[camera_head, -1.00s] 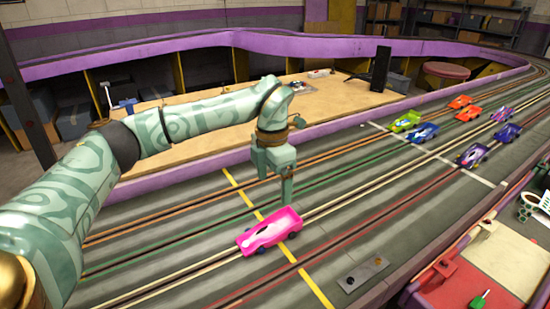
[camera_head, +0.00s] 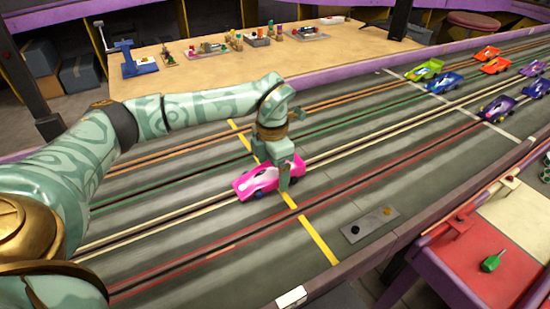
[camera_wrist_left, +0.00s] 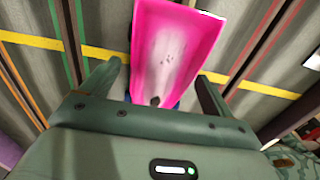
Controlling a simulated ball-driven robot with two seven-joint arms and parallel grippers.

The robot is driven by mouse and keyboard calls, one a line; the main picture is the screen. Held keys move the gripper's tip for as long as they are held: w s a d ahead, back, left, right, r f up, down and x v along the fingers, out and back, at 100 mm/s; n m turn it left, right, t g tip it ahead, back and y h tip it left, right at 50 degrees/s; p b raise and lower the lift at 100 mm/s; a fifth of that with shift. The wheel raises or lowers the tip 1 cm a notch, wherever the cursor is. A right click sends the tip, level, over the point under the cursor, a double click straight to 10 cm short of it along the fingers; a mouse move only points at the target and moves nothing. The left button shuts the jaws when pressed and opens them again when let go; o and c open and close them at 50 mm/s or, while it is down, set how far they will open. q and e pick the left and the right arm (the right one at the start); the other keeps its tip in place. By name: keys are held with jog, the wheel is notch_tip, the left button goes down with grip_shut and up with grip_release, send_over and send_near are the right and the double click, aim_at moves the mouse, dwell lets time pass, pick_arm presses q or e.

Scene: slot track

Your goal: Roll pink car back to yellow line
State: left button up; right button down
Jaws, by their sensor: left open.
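The pink car (camera_head: 250,182) sits on the slot track, across the yellow line (camera_head: 318,239). The line passes under it in the head view and also in the wrist view, where the pink car (camera_wrist_left: 177,45) and yellow line (camera_wrist_left: 265,87) both show. My left gripper (camera_head: 279,174) is low over the car from above, one finger showing in front of the car's near side. In the wrist view the left gripper (camera_wrist_left: 160,88) has its fingers apart, one on each side of the car's end, with gaps visible. The far finger is hidden in the head view.
Several other cars, including a green one (camera_head: 424,69) and a purple one (camera_head: 497,108), stand farther up the track near a white line (camera_head: 408,83). A metal plate (camera_head: 369,225) lies by the near track edge. A red-topped side table (camera_head: 480,245) is at right.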

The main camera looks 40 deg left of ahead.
pick_arm(q)
jog(key=shift+f, duration=0.15)
jog(key=shift+c, duration=0.6)
jog(key=c, duration=1.1)
jog(key=shift+o, duration=0.2)
pick_arm(e)
jog(key=shift+s+d, duration=0.25)
jog(key=shift+d, duration=0.4)
pick_arm(q)
jog(key=shift+w+d, duration=0.4)
jog(key=shift+w, duration=0.4)
jog(key=shift+w+d, duration=0.25)
jog(key=shift+w, duration=0.3)
jog(key=shift+w+d, duration=0.15)
jog(key=shift+w, duration=0.3)
pick_arm(e)
jog(key=shift+w+a, duration=0.2)
jog(key=shift+w, duration=0.1)
pick_arm(q)
jog(key=shift+w, duration=0.1)
pick_arm(e)
jog(key=shift+f, duration=0.1)
